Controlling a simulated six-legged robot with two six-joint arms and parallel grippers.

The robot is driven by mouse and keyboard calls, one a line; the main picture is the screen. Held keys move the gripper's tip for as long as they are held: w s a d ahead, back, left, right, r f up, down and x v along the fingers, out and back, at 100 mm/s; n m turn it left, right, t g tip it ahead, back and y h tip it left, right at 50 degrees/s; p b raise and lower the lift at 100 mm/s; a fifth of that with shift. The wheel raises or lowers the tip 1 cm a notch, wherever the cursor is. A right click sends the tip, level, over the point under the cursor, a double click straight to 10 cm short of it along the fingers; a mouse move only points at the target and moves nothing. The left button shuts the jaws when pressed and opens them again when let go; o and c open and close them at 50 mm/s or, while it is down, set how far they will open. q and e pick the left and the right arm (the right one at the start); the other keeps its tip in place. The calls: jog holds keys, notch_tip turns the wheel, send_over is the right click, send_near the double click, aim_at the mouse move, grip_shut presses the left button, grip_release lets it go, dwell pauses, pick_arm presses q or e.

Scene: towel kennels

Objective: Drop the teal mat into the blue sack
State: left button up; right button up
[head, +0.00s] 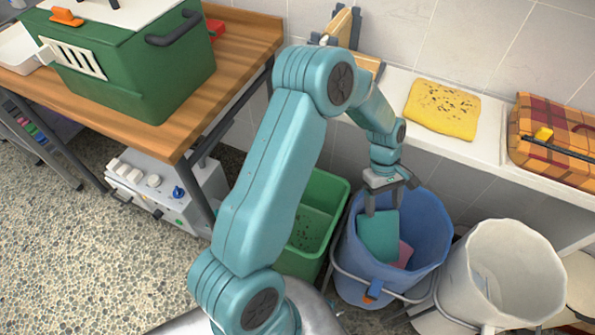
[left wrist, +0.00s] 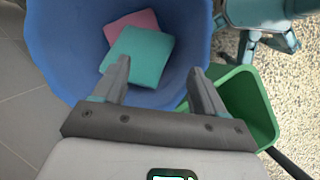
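The teal mat (head: 378,236) is inside the blue sack (head: 428,235), tilted against a pink mat (head: 403,254). In the left wrist view the teal mat (left wrist: 140,56) lies partly over the pink mat (left wrist: 133,24) within the blue sack (left wrist: 60,45). My left gripper (head: 391,198) is at the sack's mouth, above the teal mat. In the left wrist view its two fingers (left wrist: 160,75) stand well apart with nothing held between them; one fingertip overlaps the mat's near edge in the picture. My right gripper is in neither view.
A green bin (head: 322,195) stands left of the sack and a white sack (head: 503,270) stands right of it. Behind, a white shelf (head: 487,142) holds a yellow spotted mat (head: 442,109) and a plaid case (head: 545,140). A wooden table (head: 240,40) carries a green carrier (head: 150,70).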

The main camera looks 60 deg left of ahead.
pick_arm(q)
notch_tip(320, 180, up, 20)
jog(key=p, duration=0.2)
dwell(0.5)
